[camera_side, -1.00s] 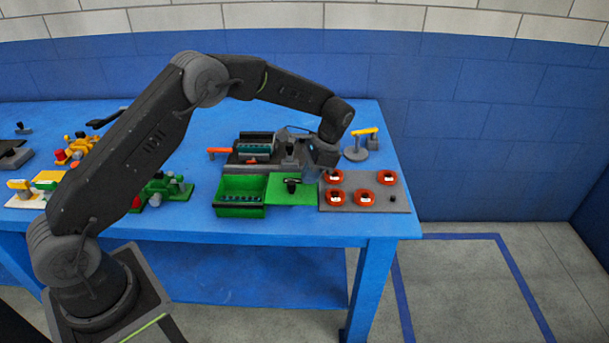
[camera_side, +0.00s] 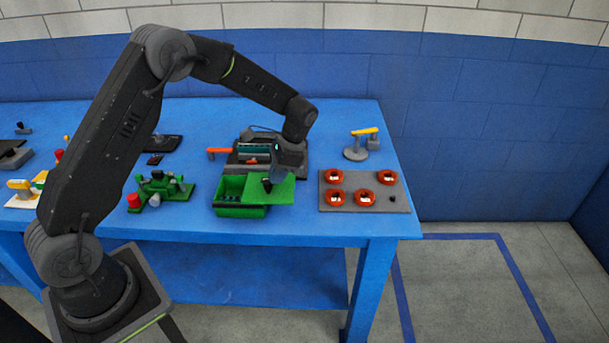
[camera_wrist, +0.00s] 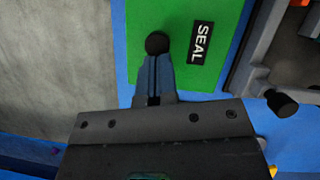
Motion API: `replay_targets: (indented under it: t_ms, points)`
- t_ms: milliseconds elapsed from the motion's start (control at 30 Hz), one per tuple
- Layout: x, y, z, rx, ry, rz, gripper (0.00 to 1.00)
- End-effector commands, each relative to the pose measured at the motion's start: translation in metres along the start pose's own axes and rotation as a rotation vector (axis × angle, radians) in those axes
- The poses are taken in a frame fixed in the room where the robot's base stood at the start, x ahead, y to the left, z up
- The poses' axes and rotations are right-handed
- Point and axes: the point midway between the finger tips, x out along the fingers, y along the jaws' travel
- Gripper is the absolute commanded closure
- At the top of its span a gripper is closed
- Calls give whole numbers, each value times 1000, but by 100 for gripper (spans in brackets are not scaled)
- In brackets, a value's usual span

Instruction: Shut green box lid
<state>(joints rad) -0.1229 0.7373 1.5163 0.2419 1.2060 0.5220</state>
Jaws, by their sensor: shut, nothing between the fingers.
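The green box (camera_side: 238,211) sits near the table's front edge in the side view. Its flat green lid (camera_side: 283,195) lies partly over the box's right part and juts out past its right side; the left part of the box is open. The lid also shows in the wrist view (camera_wrist: 178,20), with a black SEAL label (camera_wrist: 199,43) and a round black knob (camera_wrist: 157,43). My gripper (camera_side: 271,174) is over the lid. Its fingers (camera_wrist: 154,60) are shut and empty, with their tips right at the knob. I cannot tell whether they touch it.
A grey panel (camera_side: 399,181) with several red rings is right of the box. Behind the box is a dark unit with an orange handle (camera_side: 217,150). A green fixture (camera_side: 160,190) stands to the left, and a yellow-handled piece (camera_side: 365,131) at back right.

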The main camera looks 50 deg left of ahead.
Motion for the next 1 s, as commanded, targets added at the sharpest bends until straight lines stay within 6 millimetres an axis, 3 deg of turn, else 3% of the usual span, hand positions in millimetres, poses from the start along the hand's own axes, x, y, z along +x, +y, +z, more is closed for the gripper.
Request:
replay_targets:
  t_ms: [33, 200, 367, 767, 1000]
  points:
    - [6, -4, 15, -5, -2, 3, 100]
    - [21, -14, 51, -2, -2, 3, 100]
    - [28, -18, 67, 1, -2, 2, 100]
    - [30, -18, 68, 3, -6, 4, 100]
    - [20, -18, 43, 5, -1, 1, 100]
